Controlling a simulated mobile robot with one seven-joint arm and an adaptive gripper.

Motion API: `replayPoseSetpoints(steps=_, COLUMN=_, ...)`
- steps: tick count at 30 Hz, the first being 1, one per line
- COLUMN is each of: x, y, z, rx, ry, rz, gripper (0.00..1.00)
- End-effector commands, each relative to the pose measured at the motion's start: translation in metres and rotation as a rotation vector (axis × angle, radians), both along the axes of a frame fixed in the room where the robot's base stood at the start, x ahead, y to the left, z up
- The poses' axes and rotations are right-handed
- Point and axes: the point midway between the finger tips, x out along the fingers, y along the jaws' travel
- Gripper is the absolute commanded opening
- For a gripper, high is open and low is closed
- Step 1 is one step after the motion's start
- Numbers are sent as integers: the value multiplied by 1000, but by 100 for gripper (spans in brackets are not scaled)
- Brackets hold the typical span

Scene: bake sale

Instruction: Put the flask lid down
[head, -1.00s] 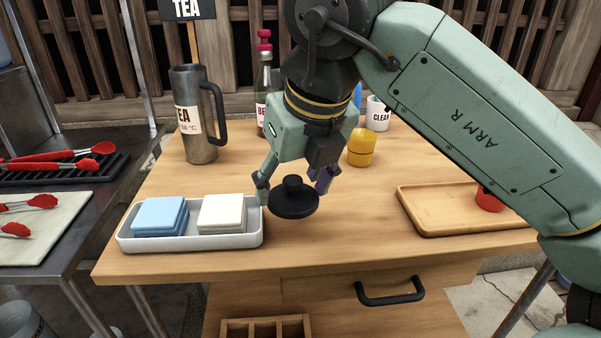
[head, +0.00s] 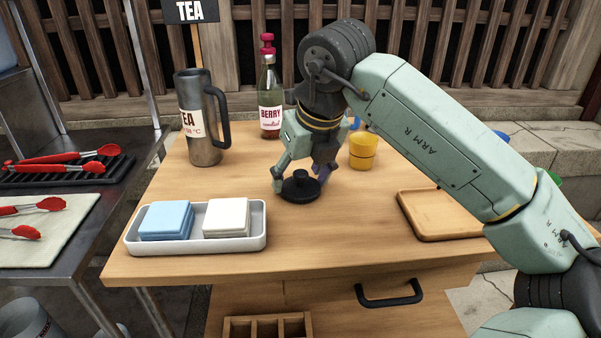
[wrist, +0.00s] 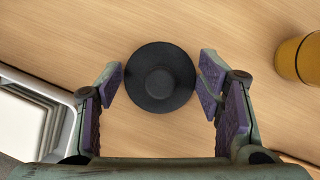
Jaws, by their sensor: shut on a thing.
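The flask lid (head: 300,190) is a round black disc with a knob on top. It is level, at the middle of the wooden table (head: 330,240), and I cannot tell whether it touches the wood. My gripper (head: 299,180) points down with its fingers on either side of the lid, shut on it. In the wrist view the lid (wrist: 160,80) lies between the purple finger pads. The steel flask (head: 203,145) with a TEA label and black handle stands upright at the back left of the table.
A white tray (head: 195,246) with blue and white stacks is at the front left. A berry bottle (head: 270,100) stands behind my gripper and a yellow cup (head: 362,150) to its right. A wooden tray (head: 440,230) is at the right. The wood in front of the lid is clear.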

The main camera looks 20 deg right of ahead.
Motion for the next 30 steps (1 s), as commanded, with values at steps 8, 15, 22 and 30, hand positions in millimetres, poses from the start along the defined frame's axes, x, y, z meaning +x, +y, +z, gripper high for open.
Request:
replayPoseSetpoints(steps=8, x=0, y=0, z=-3, rx=0, ry=0, rz=0, gripper=64)
replayPoseSetpoints(steps=15, x=0, y=0, z=-3, rx=0, ry=0, rz=0, gripper=80)
replayPoseSetpoints(steps=22, x=0, y=0, z=-3, rx=1, ry=0, rz=0, gripper=81)
replayPoseSetpoints(steps=30, x=-5, y=-1, z=14, rx=0, ry=-1, rz=-2, gripper=81)
